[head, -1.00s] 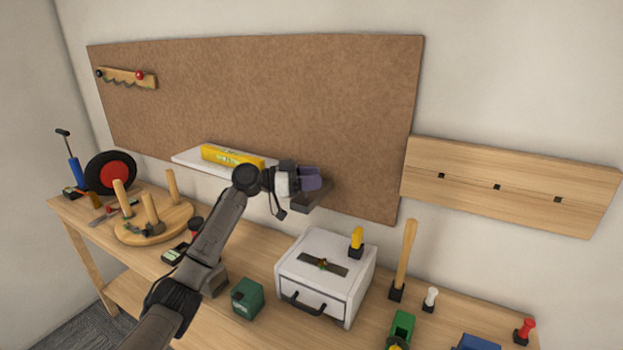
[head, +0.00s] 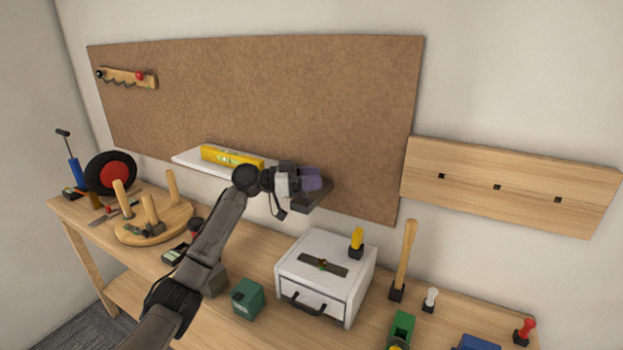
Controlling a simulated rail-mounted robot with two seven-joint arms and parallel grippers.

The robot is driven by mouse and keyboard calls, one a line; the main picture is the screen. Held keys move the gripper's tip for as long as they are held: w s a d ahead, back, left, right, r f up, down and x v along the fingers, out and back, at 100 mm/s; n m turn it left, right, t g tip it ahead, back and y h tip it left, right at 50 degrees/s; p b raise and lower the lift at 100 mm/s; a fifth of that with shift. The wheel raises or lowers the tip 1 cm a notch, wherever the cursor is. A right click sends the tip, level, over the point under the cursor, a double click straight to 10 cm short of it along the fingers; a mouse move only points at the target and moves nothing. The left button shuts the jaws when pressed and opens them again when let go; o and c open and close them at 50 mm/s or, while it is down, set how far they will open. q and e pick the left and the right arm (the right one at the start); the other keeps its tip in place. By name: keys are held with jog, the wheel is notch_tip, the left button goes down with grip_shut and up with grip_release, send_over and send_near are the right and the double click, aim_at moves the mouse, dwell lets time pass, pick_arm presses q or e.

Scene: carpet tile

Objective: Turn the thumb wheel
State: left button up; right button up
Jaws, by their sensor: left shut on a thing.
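My left gripper (head: 303,181) is up against the lower part of the brown board, right of the small white shelf. It is shut at a dark grey fixture (head: 314,198) on the board. A purple-grey part shows at its tip. The gripper hides most of what is between its fingers, and the thumb wheel cannot be made out clearly there. My right gripper is not in view.
The white shelf (head: 188,159) holds a yellow level (head: 232,157) just left of the gripper. Below on the workbench are a white drawer box (head: 311,289), a green box (head: 247,299) and a wooden-handled tool (head: 404,259). A pegged wooden disc (head: 165,231) stands at the left.

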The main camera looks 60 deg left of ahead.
pick_arm(q)
jog(key=shift+w+f, duration=0.1)
jog(key=shift+f, duration=0.4)
jog(key=o, duration=0.7)
jog(key=shift+o, duration=0.8)
jog(key=shift+d+r, duration=0.1)
jog(key=shift+r, duration=0.15)
jog(key=v, duration=1.3)
jog(key=shift+s, duration=0.35)
